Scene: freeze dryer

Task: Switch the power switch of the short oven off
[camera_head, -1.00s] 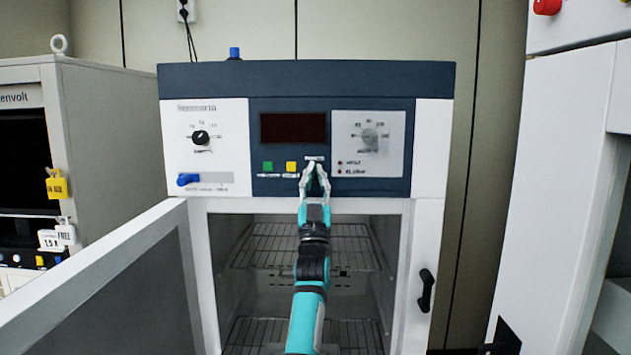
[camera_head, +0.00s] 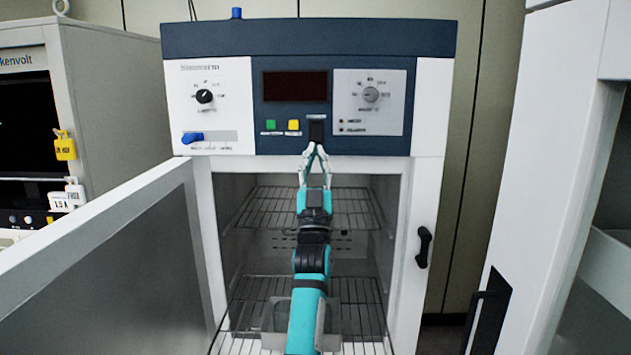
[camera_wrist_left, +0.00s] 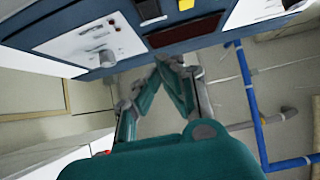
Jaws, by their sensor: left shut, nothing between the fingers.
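The short oven (camera_head: 430,110) stands ahead with its door (camera_head: 120,240) swung open to the left. Its power switch (camera_head: 316,130) is a small dark rocker on the blue panel, right of the yellow button. I cannot tell which way it is set. My left gripper (camera_head: 315,147) is shut and empty, its tips just below the switch in the head view; whether they touch the panel is unclear. In the left wrist view the gripper (camera_wrist_left: 164,62) points toward the panel, with the dark switch (camera_wrist_left: 148,9) at the top edge. My right gripper is not in view.
A green button (camera_head: 271,126) and a yellow button (camera_head: 293,125) sit left of the switch, under a dark display (camera_head: 295,86). Knobs flank the display. Another instrument (camera_head: 110,100) stands left and a white cabinet (camera_head: 545,150) right. Wire racks (camera_head: 345,205) show inside the oven.

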